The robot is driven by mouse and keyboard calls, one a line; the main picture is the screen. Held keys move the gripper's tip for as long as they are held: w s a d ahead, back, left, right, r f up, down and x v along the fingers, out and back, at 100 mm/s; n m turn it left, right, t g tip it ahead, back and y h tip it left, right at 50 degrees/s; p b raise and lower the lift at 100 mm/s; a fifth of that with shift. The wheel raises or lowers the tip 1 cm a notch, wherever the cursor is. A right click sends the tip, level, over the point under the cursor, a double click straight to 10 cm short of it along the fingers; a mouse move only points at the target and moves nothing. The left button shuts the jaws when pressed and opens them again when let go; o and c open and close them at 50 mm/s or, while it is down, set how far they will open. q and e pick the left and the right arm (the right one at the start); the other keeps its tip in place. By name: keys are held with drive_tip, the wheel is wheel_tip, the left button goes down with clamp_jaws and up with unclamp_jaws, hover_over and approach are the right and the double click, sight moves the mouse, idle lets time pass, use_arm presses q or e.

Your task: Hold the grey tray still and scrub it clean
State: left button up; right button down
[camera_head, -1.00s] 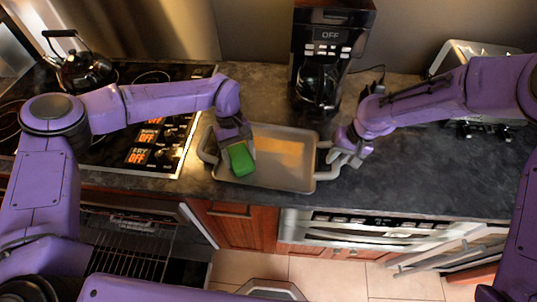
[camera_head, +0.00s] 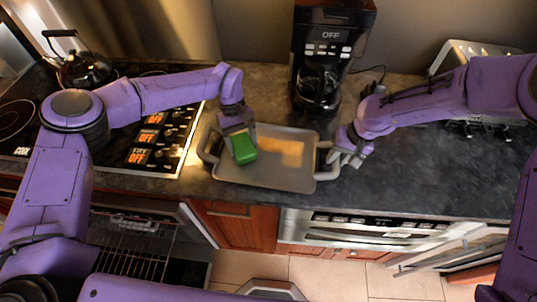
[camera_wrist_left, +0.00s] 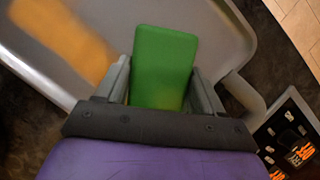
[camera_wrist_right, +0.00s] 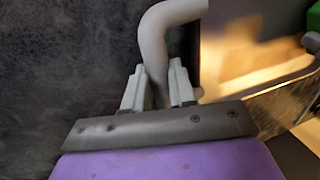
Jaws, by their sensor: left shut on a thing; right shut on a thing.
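The grey tray (camera_head: 265,179) lies on the dark counter, with an orange-yellow stain (camera_head: 285,152) on its floor; the stain also shows in the left wrist view (camera_wrist_left: 62,38). My left gripper (camera_head: 240,140) is shut on a green sponge (camera_head: 244,149), which is over the left part of the tray, left of the stain. The sponge sits between the fingers in the left wrist view (camera_wrist_left: 163,65); I cannot tell if it touches the tray floor. My right gripper (camera_head: 343,155) is shut on the tray's right handle, seen between its fingers in the right wrist view (camera_wrist_right: 153,50).
A coffee maker (camera_head: 331,45) stands behind the tray. A stove (camera_head: 140,140) with a kettle (camera_head: 82,68) is at the left, a toaster (camera_head: 470,55) at the back right. The counter right of the tray is clear. An oven door hangs open below right.

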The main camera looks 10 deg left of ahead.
sight(288, 161)
use_arm(q)
drive_tip(key=shift+f, duration=0.35)
idle(0.3)
drive_tip(key=shift+d, duration=0.1)
drive_tip(key=shift+s+d, duration=0.15)
drive_tip(key=shift+d, duration=1.2)
drive_tip(key=shift+s+d, duration=0.1)
drive_tip(key=shift+d, duration=1.2)
drive_tip(key=shift+s+d+f, duration=0.1)
drive_tip(key=shift+d, duration=0.55)
drive_tip(key=shift+s+d+f, duration=0.1)
drive_tip(key=shift+d, duration=0.55)
drive_tip(key=shift+s+d+r, duration=0.1)
drive_tip(key=shift+d+r, duration=0.05)
drive_tip(key=shift+d, duration=1.2)
drive_tip(key=shift+d+r, duration=0.1)
drive_tip(key=shift+d, duration=1.2)
